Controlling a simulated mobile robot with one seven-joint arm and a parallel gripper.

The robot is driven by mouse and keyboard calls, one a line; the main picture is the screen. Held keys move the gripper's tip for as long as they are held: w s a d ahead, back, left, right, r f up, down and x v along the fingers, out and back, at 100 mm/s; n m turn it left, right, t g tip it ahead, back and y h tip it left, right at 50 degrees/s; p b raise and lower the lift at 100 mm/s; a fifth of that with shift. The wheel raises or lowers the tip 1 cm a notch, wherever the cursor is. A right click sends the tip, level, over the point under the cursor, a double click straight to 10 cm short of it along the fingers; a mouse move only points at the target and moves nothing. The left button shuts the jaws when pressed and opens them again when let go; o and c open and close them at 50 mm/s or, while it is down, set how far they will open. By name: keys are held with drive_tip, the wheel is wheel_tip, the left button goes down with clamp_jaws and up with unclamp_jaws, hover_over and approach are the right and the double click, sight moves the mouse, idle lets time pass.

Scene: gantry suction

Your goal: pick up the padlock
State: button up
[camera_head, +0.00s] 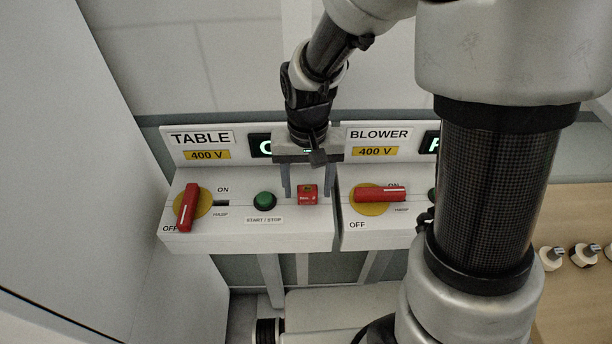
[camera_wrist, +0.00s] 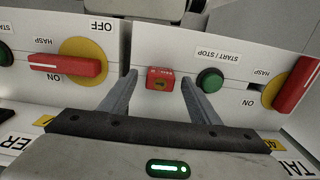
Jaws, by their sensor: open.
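The padlock (camera_head: 307,195) is a small red block with a yellowish mark. It sits on the right part of the TABLE control box's white sloping face, right of the green START / STOP button. In the wrist view the padlock (camera_wrist: 160,79) shows between the finger ends; its shackle cannot be made out. My gripper (camera_head: 308,197) is open and points down, one finger to each side of the padlock. The wrist view shows a gap between the padlock and each finger of my gripper (camera_wrist: 159,74). I cannot tell how far the fingertips are from the box's face.
The green button (camera_head: 265,201) is close to the left finger. The TABLE red rotary handle (camera_head: 187,207) stands upright; the BLOWER red handle (camera_head: 380,194) lies level on the neighbouring box. A pale wall rises behind. A wooden surface (camera_head: 572,225) with several small knobs is at right.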

wheel_tip(320, 180, down, 2)
drive_tip(key=shift+c, duration=0.2)
drive_tip(key=c, duration=1.2)
drive_tip(key=shift+o, duration=0.2)
drive_tip(key=shift+r, duration=0.1)
